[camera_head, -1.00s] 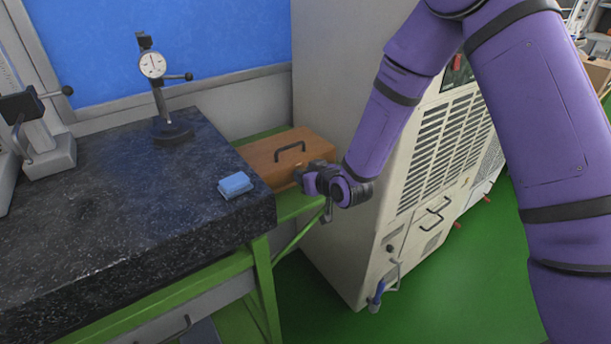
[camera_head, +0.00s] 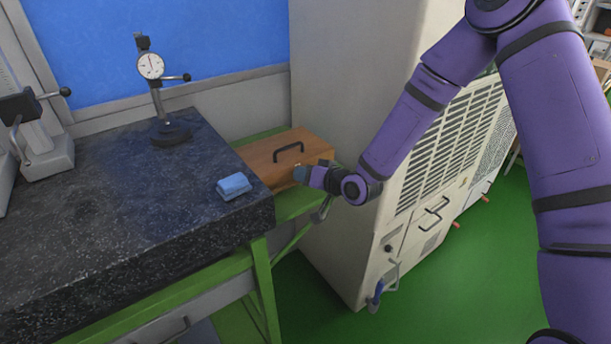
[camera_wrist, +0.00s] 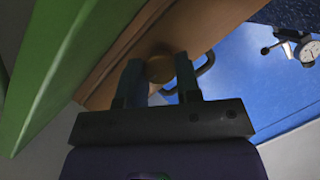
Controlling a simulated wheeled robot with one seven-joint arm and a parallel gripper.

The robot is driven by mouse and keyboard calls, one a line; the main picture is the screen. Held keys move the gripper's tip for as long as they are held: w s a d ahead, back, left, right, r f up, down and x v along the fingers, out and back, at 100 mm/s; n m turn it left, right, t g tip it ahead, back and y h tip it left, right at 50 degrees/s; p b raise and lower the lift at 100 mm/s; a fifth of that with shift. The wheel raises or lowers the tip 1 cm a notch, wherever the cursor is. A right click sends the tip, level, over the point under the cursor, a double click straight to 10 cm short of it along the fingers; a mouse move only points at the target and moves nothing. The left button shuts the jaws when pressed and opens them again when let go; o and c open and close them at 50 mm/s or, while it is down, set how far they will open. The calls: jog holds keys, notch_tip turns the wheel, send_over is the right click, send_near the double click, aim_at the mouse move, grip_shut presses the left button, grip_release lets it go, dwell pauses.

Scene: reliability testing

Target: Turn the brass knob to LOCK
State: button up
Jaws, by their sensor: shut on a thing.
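The brass knob (camera_wrist: 160,68) is on the front of a brown wooden box (camera_head: 255,160) with a dark handle on its lid. In the wrist view the knob sits between the two fingers of my gripper (camera_wrist: 158,76), which is shut on it. In the head view my gripper (camera_head: 301,174) is at the front of the box, and the knob is largely hidden behind it. No LOCK marking can be read in either view, so I cannot tell the knob's setting.
The box rests on a green frame beside a black granite table (camera_head: 90,220). A blue block (camera_head: 234,186) lies near the table's corner and a dial gauge stand (camera_head: 170,133) stands behind it. A beige cabinet (camera_head: 345,250) stands close on the right.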

dwell(0.3)
jog(key=o, duration=0.9)
jog(key=shift+o, duration=0.2)
jog(key=shift+d, duration=0.1)
jog(key=v, duration=1)
jog(key=shift+s+d+r, duration=0.15)
jog(key=shift+s, duration=0.1)
